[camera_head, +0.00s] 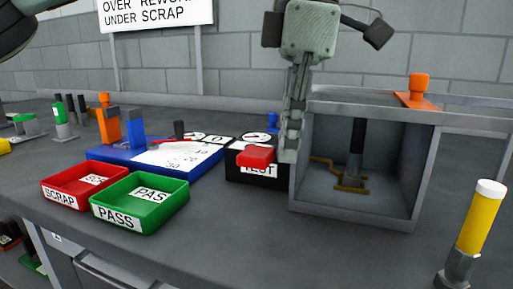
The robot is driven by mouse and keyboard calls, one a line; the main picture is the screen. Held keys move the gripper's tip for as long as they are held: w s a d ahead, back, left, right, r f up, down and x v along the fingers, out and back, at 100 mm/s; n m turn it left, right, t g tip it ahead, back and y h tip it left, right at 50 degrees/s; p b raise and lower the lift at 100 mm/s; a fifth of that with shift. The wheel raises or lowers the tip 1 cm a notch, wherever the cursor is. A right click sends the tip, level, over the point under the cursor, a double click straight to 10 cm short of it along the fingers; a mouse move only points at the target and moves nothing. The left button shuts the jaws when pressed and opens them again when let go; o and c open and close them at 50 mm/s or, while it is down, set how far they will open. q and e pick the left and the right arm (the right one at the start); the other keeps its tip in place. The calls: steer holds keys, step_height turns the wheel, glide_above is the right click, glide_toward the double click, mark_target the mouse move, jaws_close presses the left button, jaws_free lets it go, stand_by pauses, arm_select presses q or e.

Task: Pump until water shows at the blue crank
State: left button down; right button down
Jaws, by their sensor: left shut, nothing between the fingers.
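My left gripper (290,148) hangs down in the middle with its fingers shut and empty. Its fingertips are beside the right end of a red handle (257,156) on a black box (240,173) marked TEST; I cannot tell whether they touch. A small blue part (272,120), perhaps the blue crank, stands behind the box near a round dial (256,137). The gripper partly hides this area, and I can make out no water. My right gripper is not in view.
An open-fronted grey case (372,222) with an orange knob (419,86) stands right of the box. A red SCRAP tray (57,199), a green PASS tray (135,228) and a blue board (150,172) are on the left. A yellow post (481,218) stands front right. The bench front is clear.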

arm_select(q)
step_height(320, 180, up, 11)
steer(key=d, duration=0.1)
steer(key=shift+f, duration=0.15)
steer(key=shift+w, duration=0.1)
stand_by(1.1)
